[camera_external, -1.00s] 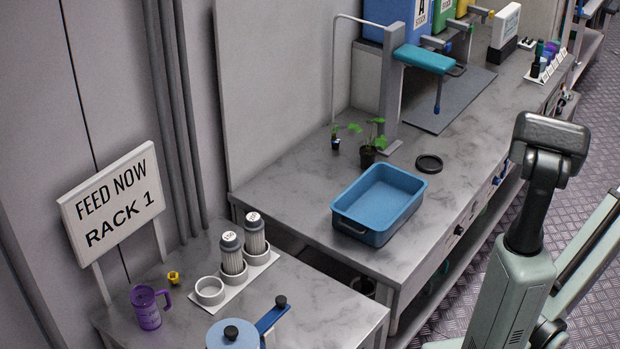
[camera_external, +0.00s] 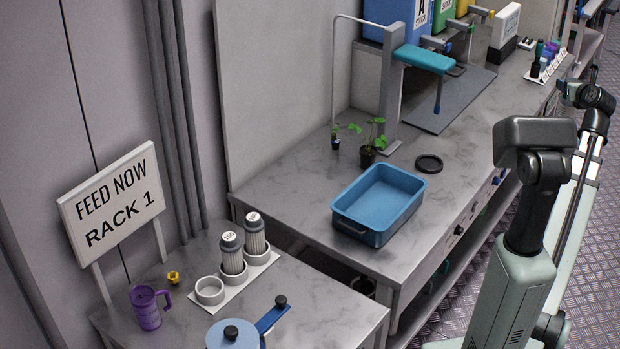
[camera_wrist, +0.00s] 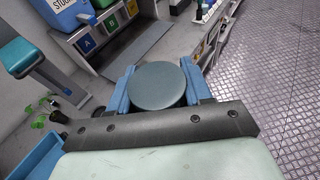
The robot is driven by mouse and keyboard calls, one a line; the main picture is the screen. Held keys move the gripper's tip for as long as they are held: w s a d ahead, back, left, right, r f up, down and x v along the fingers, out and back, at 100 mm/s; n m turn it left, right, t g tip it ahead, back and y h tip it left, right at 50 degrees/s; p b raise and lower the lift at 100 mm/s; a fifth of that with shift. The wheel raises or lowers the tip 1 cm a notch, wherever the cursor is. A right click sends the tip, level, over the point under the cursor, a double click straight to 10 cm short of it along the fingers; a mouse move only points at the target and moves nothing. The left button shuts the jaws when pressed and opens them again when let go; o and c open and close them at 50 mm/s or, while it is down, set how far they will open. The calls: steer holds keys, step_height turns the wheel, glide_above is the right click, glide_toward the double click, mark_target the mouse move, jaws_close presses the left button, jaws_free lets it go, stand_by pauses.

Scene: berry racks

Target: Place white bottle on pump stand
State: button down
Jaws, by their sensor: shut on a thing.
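In the wrist view, my gripper (camera_wrist: 160,88) has its two blue fingers shut on the sides of a thing with a round dark grey-green top (camera_wrist: 157,86). I see it from above, so its body is hidden and I cannot tell whether it is the white bottle. A grey stand (camera_external: 390,90) with a teal top is at the back of the bench and may be the pump stand; it also shows at the left of the wrist view (camera_wrist: 20,57). A white block-shaped container (camera_external: 505,30) is farther back. My fingers and the held thing are not clear in the external view.
A blue tray (camera_external: 378,200) lies on the marble bench, with a seedling pot (camera_external: 367,157) and a black ring (camera_external: 428,163) behind it. Lidded cylinders (camera_external: 231,255) stand in a white rack, near a purple mug (camera_external: 148,307). Metal floor is open at right.

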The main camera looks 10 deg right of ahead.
steer(key=w+a+n+y, duration=0.2)
steer(key=w+a+y, duration=0.1)
steer(key=a, duration=0.5)
steer(key=w+a+n+y, duration=0.2)
steer(key=w+a, duration=0.2)
steer(key=a, duration=0.5)
steer(key=a+n+g+y, duration=0.5)
steer(key=a+n+y, duration=0.3)
steer(key=a, duration=2.2)
steer(key=s+a+n+g+y, duration=0.1)
steer(key=s+a+n+g, duration=0.4)
steer(key=a, duration=0.6)
steer(key=s+a+r+n+g+y, duration=0.1)
steer(key=s+a+g, duration=0.2)
steer(key=s+a, duration=0.65)
steer(key=s+a+n+g+y, duration=0.1)
steer(key=s+a+n+g, duration=0.25)
steer(key=a, duration=0.95)
steer(key=s+a+r+n+g+h, duration=0.1)
steer(key=s+a+n+g, duration=0.15)
steer(key=s+a, duration=0.45)
steer(key=s+a+n+g+h, duration=0.1)
steer(key=s+a+n+g, duration=0.2)
steer(key=s, duration=0.8)
step_height(320, 180, down, 36)
steer(key=m, duration=0.1)
steer(key=shift+w+a, duration=0.2)
steer(key=shift+w, duration=0.05)
steer(key=shift+f, duration=0.2)
